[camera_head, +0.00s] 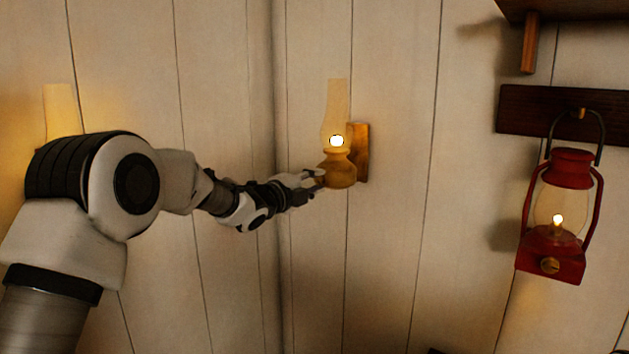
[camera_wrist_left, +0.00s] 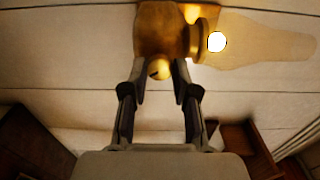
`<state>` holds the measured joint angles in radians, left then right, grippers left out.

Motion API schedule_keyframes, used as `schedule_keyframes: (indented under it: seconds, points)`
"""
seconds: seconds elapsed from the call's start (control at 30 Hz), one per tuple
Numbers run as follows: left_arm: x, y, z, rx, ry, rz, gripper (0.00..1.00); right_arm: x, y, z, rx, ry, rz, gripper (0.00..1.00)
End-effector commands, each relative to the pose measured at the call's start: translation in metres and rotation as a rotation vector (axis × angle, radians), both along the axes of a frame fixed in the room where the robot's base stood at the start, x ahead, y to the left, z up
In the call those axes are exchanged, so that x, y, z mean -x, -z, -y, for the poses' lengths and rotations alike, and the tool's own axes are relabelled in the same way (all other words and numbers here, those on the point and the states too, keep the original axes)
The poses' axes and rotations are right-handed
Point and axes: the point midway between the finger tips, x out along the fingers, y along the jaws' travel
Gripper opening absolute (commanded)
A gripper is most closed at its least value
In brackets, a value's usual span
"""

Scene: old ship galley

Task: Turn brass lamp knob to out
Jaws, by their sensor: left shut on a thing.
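The brass lamp (camera_head: 340,172) with a tall glass chimney is mounted on a wooden wall block, and its flame glows bright. In the left wrist view the lamp body (camera_wrist_left: 162,28) is at the top, with its chimney pointing right. The round brass knob (camera_wrist_left: 159,69) sits between the fingertips of my left gripper (camera_wrist_left: 160,76). My left gripper (camera_head: 318,180) reaches the lamp's left side in the head view and is shut on the knob. In the head view the knob is hidden by the fingers. My right gripper is not in view.
A red lantern (camera_head: 570,170), also lit, hangs from a hook on a dark wooden rail (camera_head: 520,108) at the right. A wooden shelf (camera_head: 575,8) is at the top right. Another glass chimney (camera_head: 60,112) shows behind my left arm. The plank wall below the brass lamp is clear.

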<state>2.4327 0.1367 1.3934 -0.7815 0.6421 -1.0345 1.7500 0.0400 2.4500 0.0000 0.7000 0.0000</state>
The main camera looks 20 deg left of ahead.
Motion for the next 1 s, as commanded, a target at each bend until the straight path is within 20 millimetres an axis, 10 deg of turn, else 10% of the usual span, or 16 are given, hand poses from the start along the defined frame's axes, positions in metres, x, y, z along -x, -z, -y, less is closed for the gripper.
schedule_keyframes:
  seconds: [1.0]
  points:
    - [0.0,-0.003,-0.001,0.907,-0.002,-0.332,0.0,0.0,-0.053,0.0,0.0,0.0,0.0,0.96]
